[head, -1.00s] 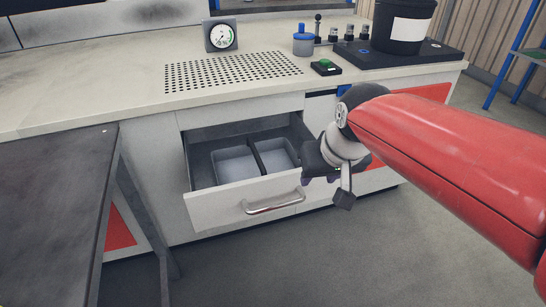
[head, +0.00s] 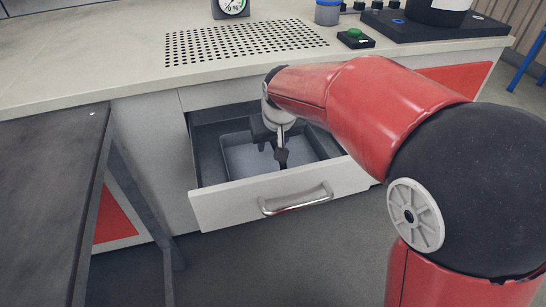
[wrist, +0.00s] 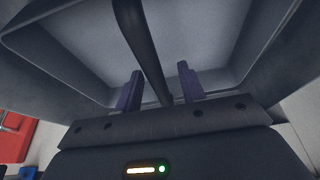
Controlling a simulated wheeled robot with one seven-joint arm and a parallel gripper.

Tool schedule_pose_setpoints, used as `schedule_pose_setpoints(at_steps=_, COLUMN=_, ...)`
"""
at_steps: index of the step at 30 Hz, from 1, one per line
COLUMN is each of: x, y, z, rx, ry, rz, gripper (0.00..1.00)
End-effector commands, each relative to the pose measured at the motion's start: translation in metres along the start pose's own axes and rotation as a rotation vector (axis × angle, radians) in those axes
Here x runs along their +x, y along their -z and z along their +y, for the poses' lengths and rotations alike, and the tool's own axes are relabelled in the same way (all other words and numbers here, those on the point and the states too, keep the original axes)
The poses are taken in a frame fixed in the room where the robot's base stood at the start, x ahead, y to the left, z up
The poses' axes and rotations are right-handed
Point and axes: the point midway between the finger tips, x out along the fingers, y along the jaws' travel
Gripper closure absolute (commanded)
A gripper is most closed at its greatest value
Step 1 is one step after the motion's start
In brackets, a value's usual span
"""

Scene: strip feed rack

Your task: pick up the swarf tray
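The swarf tray (head: 243,160) is a grey open tray inside the pulled-out drawer. In the wrist view the tray's floor (wrist: 85,50) and sloping walls fill the top, and a dark bar handle (wrist: 137,35) crosses over it. My gripper (head: 268,138) is down at the drawer, over the tray. In the wrist view my gripper (wrist: 160,89) has its two purple-grey fingers apart, one on each side of the bar, with a gap to it on both sides. The head view partly hides the fingers and bar behind my wrist.
The drawer front (head: 225,208) with its metal handle (head: 296,200) stands out from the white cabinet below the worktop (head: 135,75). A dark table (head: 45,190) stands at the left. A button box (head: 355,38) sits on the worktop.

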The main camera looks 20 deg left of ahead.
Motion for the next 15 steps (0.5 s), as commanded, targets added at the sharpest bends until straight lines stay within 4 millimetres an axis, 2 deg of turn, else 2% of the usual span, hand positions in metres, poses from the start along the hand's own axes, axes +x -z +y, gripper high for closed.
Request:
schedule_pose_setpoints(at_steps=1, x=0.0103, y=-0.0009, z=0.0003, rx=0.000, ry=-0.001, rz=-0.003, gripper=0.60)
schedule_pose_setpoints(at_steps=3, x=0.0167, y=-0.0005, z=0.0003, rx=-0.001, ry=-0.001, rz=-0.001, gripper=0.60)
schedule_pose_setpoints(at_steps=10, x=0.0183, y=0.0002, z=0.0003, rx=0.000, ry=0.000, rz=0.001, gripper=0.60)
schedule_pose_setpoints(at_steps=15, x=0.0182, y=0.0001, z=0.0004, rx=0.000, ry=0.000, rz=0.001, gripper=0.81)
